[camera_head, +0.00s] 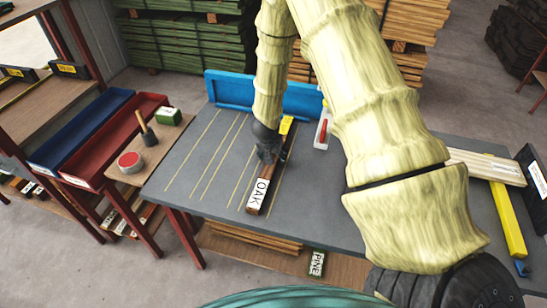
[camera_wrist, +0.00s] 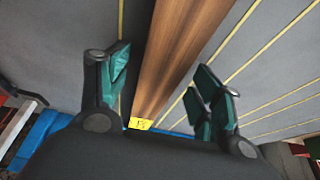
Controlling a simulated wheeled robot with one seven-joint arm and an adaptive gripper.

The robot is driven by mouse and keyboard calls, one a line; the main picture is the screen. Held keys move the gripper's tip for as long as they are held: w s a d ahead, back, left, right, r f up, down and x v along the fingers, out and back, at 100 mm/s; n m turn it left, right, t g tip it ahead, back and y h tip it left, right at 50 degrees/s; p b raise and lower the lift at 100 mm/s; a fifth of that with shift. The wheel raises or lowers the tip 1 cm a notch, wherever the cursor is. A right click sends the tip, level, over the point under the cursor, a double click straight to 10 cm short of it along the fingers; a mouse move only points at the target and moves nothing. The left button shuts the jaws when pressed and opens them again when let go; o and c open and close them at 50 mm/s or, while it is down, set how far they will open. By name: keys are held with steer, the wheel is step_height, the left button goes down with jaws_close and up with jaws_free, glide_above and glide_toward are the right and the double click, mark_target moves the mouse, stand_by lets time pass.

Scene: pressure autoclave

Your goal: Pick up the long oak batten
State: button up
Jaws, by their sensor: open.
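The long oak batten (camera_head: 274,178) lies on the grey worktable (camera_head: 200,165), along its yellow lines. It is brown, with a white "OAK" label at its near end and a yellow tag (camera_head: 286,125) at its far end. My gripper (camera_head: 268,157) is over the middle of the batten and hides part of it. In the wrist view the batten (camera_wrist: 185,50) runs between the two open fingers of my gripper (camera_wrist: 165,82). Gaps show on both sides of the wood, and the yellow tag (camera_wrist: 141,123) shows below.
A blue tray (camera_head: 230,89) stands along the table's back edge. A small white tray (camera_head: 319,137) holds a red item right of the batten. A pale plank (camera_head: 485,166) and yellow bar (camera_head: 507,220) lie at the right. Left of the batten the tabletop is clear.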

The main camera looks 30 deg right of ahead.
steer(key=c, duration=1.3)
jaws_close()
steer(key=shift+r, duration=0.15)
